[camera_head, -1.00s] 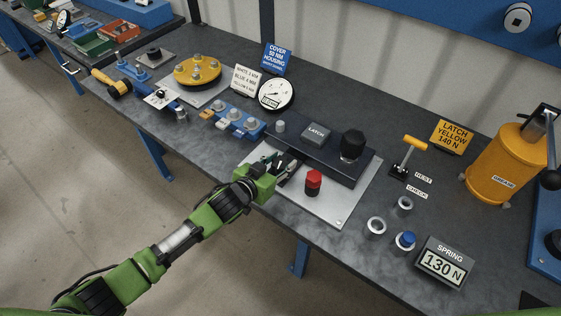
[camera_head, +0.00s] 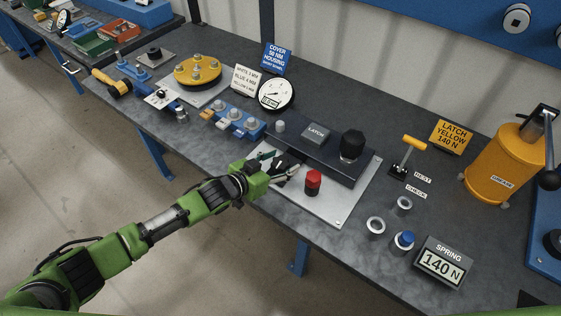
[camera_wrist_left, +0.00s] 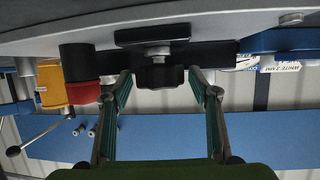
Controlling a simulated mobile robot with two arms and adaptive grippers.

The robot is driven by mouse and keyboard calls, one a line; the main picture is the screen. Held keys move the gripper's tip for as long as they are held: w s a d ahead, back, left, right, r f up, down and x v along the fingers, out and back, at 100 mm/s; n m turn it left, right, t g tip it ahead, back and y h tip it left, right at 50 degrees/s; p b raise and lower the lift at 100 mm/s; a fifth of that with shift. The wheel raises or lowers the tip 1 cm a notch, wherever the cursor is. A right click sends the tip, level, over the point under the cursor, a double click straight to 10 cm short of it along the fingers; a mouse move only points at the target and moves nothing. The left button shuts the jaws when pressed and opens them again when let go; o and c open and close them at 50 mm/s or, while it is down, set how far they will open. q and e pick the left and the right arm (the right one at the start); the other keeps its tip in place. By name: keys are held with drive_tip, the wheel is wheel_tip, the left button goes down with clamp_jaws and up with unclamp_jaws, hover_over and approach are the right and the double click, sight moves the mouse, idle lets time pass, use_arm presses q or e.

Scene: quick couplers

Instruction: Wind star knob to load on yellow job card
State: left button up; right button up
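The black star knob (camera_wrist_left: 160,77) sits on a metal screw at the front of the dark latch block (camera_head: 322,148), in the left wrist view. My left gripper (camera_head: 283,164) is at the block's front-left side. In the wrist view its two fingers (camera_wrist_left: 159,80) are spread either side of the knob, with a visible gap on each side. The spring display (camera_head: 442,264) reads 140 N. The yellow job card (camera_head: 453,136) reads "LATCH YELLOW 140 N". My right gripper is out of view.
A red-capped post (camera_head: 313,183) stands close right of my left gripper on the light base plate (camera_head: 335,215). A tall black knob (camera_head: 352,147) rises from the block. A yellow-handled lever (camera_head: 410,150), rings and a blue-topped part (camera_head: 404,240) stand to the right.

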use_arm(q)
drive_tip(key=v, duration=1.2)
drive_tip(key=shift+w, duration=0.1)
idle(0.4)
